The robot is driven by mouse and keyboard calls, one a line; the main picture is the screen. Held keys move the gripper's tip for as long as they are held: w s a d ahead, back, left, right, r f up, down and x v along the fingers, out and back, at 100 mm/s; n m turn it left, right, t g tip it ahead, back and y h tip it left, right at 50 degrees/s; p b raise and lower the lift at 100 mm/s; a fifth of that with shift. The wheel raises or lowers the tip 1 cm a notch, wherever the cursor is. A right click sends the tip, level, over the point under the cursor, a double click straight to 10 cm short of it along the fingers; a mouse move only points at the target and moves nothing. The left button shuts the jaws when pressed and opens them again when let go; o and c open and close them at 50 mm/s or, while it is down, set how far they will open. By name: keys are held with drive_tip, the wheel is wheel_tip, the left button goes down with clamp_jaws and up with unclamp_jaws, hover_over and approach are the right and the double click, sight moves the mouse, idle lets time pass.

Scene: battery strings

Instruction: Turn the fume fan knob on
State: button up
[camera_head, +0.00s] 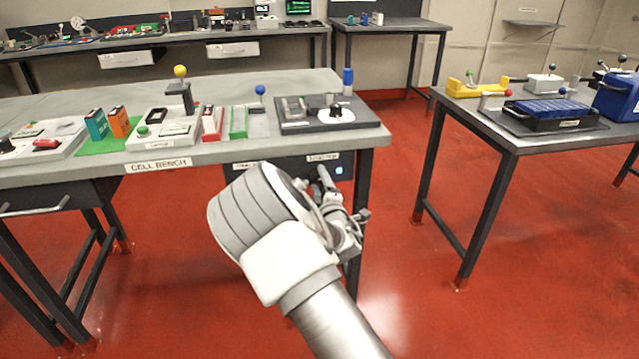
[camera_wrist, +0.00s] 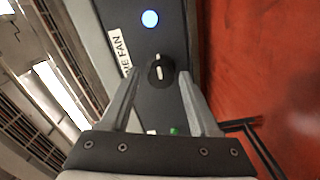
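The fume fan knob (camera_wrist: 160,72) is a dark round knob with a white mark, on a dark panel under the front edge of the bench. Beside it is a white label (camera_wrist: 118,50) reading partly "FAN". My gripper (camera_wrist: 159,80) is open, with one finger on each side of the knob in the wrist view. No contact with the knob is visible, and I cannot tell how far the fingertips are from the panel. In the head view my gripper (camera_head: 328,182) is in front of the panel (camera_head: 305,167) and hides the knob.
A bright blue round light (camera_wrist: 150,18) is on the panel near the knob; it also shows in the head view (camera_head: 339,170). The cell bench (camera_head: 240,150) holds several devices above the panel. Another table (camera_head: 510,140) stands right, with clear red floor between.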

drive_tip(key=shift+o, duration=0.3)
drive_tip(key=p+v, duration=0.3)
drive_tip(key=v, duration=1.4)
drive_tip(key=shift+s, duration=0.25)
drive_tip(key=shift+w+d+r, duration=0.1)
drive_tip(key=shift+d, duration=0.05)
